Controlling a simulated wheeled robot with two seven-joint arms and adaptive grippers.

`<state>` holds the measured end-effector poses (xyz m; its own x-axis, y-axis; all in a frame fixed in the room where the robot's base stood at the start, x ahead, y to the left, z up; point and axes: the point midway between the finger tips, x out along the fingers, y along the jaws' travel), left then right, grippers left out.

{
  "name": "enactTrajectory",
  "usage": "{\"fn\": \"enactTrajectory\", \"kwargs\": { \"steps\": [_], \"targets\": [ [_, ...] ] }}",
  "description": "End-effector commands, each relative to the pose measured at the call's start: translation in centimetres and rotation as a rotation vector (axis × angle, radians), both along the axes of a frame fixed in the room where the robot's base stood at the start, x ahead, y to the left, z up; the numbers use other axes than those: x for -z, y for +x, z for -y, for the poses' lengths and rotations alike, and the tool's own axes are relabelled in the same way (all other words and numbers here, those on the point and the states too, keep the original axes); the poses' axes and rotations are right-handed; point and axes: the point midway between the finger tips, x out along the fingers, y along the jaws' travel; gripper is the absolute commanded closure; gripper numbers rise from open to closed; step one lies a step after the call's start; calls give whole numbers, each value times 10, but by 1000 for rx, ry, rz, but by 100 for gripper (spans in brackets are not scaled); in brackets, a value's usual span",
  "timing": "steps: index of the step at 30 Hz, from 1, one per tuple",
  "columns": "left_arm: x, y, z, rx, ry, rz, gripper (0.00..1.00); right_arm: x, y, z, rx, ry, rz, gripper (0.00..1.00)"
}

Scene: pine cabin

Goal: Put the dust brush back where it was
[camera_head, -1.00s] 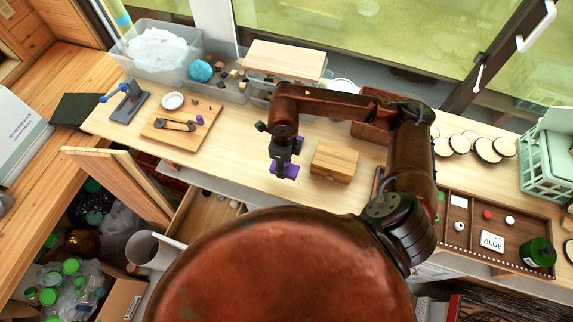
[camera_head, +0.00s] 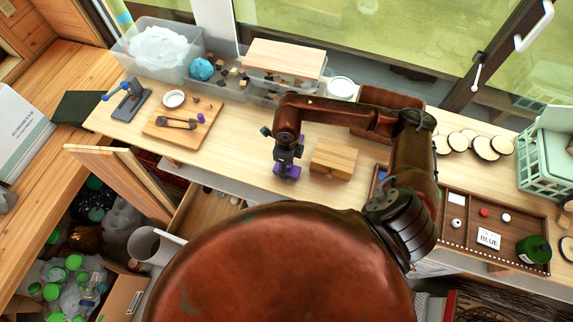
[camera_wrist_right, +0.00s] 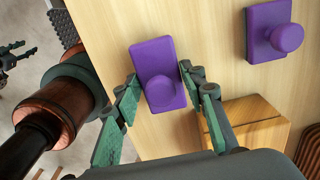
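A purple block with a round knob (camera_wrist_right: 160,65) lies on the pale wooden counter; it also shows in the head view (camera_head: 287,172). A similar purple knobbed block (camera_wrist_right: 272,38) lies to its upper right in the right wrist view. I cannot tell which, if either, is the dust brush; no bristles show. My right gripper (camera_wrist_right: 160,85) is open, its fingertips close to both sides of the first block. I cannot tell whether they touch it. My left gripper is not in the head view; a dark, jointed shape at the wrist view's left edge may be it.
A wooden block (camera_head: 334,159) stands right of my right gripper. A board with tools (camera_head: 184,130) lies to the left. A compartment tray (camera_head: 467,240) is at the right, and an open drawer (camera_head: 202,214) is below the counter. Clear bins stand at the back.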

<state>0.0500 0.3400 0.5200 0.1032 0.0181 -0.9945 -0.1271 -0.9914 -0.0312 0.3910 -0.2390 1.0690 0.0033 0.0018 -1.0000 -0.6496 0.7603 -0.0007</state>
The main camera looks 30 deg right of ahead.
Motion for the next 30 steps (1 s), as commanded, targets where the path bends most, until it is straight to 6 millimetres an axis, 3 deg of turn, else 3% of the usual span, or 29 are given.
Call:
{"fn": "enactTrajectory", "kwargs": {
  "steps": [6,18,22,30],
  "targets": [
    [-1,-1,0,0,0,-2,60,-1,0,0,0,0,0,46],
    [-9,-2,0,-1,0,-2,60,-8,0,0,0,0,0,46],
    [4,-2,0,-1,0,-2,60,-27,2,0,-1,-1,6,46],
    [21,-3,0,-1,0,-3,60,-86,2,0,-1,-1,6,46]
  ]
}}
